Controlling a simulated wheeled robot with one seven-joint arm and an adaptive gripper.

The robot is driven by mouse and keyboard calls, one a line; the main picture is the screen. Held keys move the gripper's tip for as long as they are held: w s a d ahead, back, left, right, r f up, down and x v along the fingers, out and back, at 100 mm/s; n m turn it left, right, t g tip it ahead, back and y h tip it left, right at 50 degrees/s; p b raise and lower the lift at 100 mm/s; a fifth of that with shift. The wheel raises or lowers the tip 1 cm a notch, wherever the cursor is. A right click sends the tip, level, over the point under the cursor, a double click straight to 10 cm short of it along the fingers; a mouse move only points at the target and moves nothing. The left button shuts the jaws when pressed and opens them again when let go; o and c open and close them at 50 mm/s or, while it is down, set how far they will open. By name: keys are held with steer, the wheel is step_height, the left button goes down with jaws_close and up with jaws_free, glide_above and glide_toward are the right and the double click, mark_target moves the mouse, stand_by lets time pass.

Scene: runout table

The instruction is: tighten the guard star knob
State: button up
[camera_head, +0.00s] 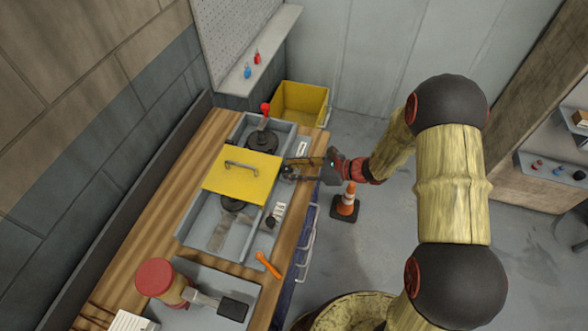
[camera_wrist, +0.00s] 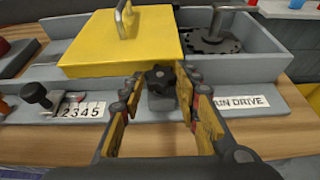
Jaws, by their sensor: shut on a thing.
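The black guard star knob (camera_wrist: 160,79) is on the front wall of the grey machine housing, just below the near edge of the yellow guard cover (camera_wrist: 125,42). My gripper (camera_wrist: 159,84) is shut on the knob, with one finger on each side of it in the wrist view. In the head view my gripper (camera_head: 291,170) reaches in from the right to the housing's side, and the knob is small and partly hidden there. The yellow cover (camera_head: 240,178) lies over the middle of the housing, its metal handle on top.
A dark toothed gear (camera_wrist: 213,40) shows right of the cover. A number counter (camera_wrist: 78,110) and a small black knob (camera_wrist: 36,93) are to the left. An orange-handled tool (camera_head: 268,264), a red-lidded jar (camera_head: 155,276) and a yellow bin (camera_head: 300,103) surround the housing. A traffic cone (camera_head: 347,201) stands on the floor.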

steer(key=shift+s+a+m+t+h+b, duration=0.2)
steer(key=shift+m+t+h+b, duration=0.3)
steer(key=shift+m+t, duration=0.35)
steer(key=shift+s+a+m+t+h+b, duration=0.15)
steer(key=shift+m+t+h+b, duration=0.35)
steer(key=shift+m+t, duration=0.3)
steer(key=shift+c, duration=0.3)
steer(key=shift+m+t+h+b, duration=0.5)
steer(key=shift+m+t+b, duration=0.15)
steer(key=shift+m+t, duration=0.1)
steer(key=shift+r, duration=0.1)
steer(key=shift+d, duration=0.1)
steer(key=o, duration=1.1)
steer(key=shift+s, duration=0.1)
steer(key=shift+o, duration=0.2)
steer(key=v, duration=1.2)
